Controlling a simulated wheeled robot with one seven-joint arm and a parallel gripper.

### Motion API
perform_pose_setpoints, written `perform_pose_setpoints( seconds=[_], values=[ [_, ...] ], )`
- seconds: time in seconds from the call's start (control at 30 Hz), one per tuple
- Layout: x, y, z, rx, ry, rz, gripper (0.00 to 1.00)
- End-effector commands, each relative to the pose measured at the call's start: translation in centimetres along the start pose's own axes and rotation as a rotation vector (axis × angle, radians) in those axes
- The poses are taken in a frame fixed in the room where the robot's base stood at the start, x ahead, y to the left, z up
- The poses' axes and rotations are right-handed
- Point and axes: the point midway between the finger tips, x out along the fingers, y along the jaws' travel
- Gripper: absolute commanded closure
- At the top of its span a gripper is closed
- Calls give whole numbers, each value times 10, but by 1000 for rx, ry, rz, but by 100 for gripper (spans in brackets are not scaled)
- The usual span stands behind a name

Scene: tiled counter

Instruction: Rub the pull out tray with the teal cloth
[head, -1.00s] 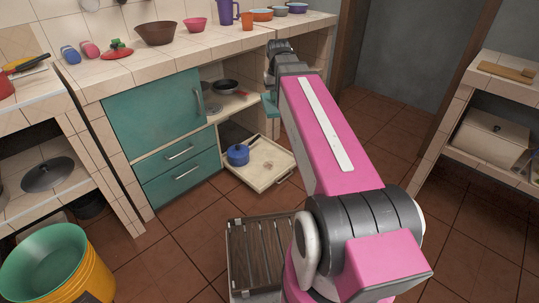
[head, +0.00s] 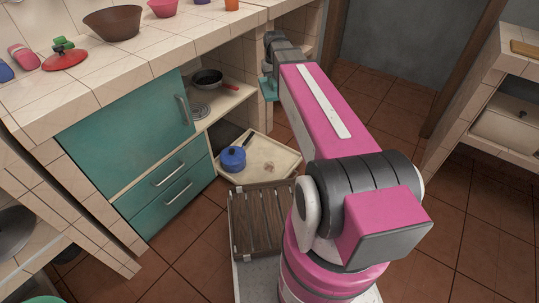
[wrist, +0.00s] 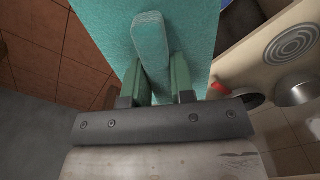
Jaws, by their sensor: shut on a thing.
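My gripper (wrist: 156,76) is shut on the teal cloth (wrist: 190,30), gripping a raised ridge on it between the two green fingers. In the head view the cloth (head: 268,90) shows as a small teal patch below my wrist, beside the counter front. The pull-out tray (head: 286,160) is cream and shallow, and it sticks out low from the cabinet. A brownish mark (head: 268,166) lies on the tray floor. The cloth is above the tray and apart from it.
An open shelf above the tray holds a dark pan (head: 207,77). Teal doors and drawers (head: 167,172) are at left. Bowls stand on the tiled counter (head: 150,52). Another tiled counter (head: 500,105) is at right, with open floor between.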

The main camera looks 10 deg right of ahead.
Motion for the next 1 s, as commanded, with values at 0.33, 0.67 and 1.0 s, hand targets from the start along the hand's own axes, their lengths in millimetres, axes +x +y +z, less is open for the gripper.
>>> perform_pose_setpoints(
  seconds=[0.33, 0.67, 1.0],
  values=[
    [132, -2, -46, -39, -4, 0, 96],
    [266, -4, -64, -75, -4, 0, 96],
    [411, -8, -56, -112, -4, 0, 96]
  ],
)
